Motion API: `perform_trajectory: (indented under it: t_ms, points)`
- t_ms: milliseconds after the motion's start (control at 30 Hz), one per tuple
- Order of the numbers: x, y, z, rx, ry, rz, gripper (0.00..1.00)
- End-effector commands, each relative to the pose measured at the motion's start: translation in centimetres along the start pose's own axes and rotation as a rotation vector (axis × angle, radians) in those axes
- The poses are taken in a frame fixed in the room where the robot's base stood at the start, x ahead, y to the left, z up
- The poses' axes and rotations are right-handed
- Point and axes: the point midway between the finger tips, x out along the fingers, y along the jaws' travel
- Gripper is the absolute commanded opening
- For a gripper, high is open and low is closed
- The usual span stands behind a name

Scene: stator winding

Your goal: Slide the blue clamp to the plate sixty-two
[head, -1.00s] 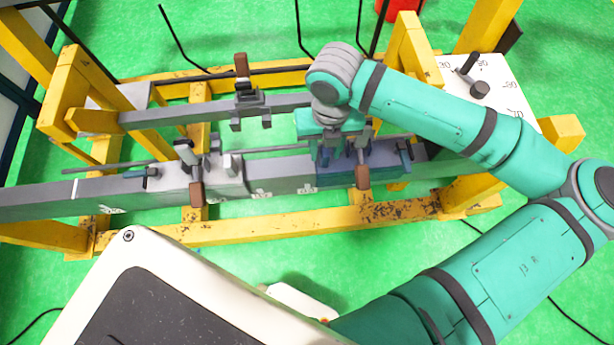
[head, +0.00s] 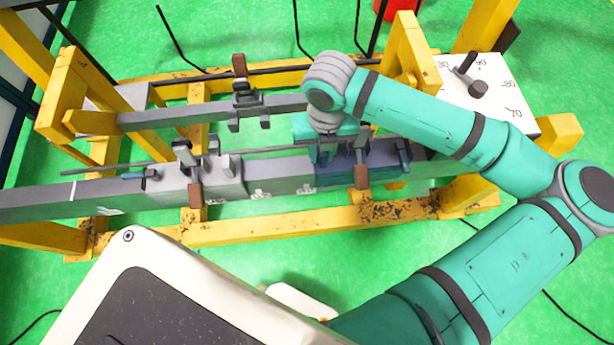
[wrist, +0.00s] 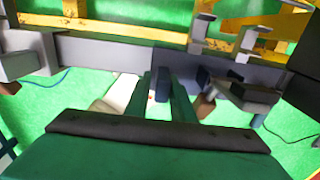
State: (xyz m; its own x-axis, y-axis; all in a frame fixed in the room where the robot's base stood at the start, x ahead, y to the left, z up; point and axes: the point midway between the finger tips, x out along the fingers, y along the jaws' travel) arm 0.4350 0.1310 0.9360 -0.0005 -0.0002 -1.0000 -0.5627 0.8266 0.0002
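The blue clamp (head: 335,175) sits around the grey bar (head: 280,176), right of the middle, with a brown handle (head: 361,176) at its front. My gripper (head: 326,160) points down over the clamp's left part. In the wrist view, the two green fingers (wrist: 164,95) stand on either side of a blue upright piece (wrist: 161,84), with a gap visible beside it. Small white number plates (head: 260,193) are on the bar's front; I cannot read which is sixty-two.
A grey clamp (head: 215,180) with a brown handle sits on the same bar, left of the blue one. A rear bar carries another clamp (head: 245,100). A yellow frame (head: 240,232) surrounds the bars. A white dial plate (head: 505,95) is at right.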

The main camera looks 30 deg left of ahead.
Motion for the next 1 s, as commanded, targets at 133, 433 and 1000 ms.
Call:
perform_trajectory:
  t_ms: [133,433,1000]
  points:
    - [0.0,1.3,0.0,-0.003,0.000,0.001,0.22]
    - [0.0,3.7,0.0,0.002,-0.001,0.003,0.22]
    - [0.0,8.6,0.0,0.001,0.000,0.003,0.22]
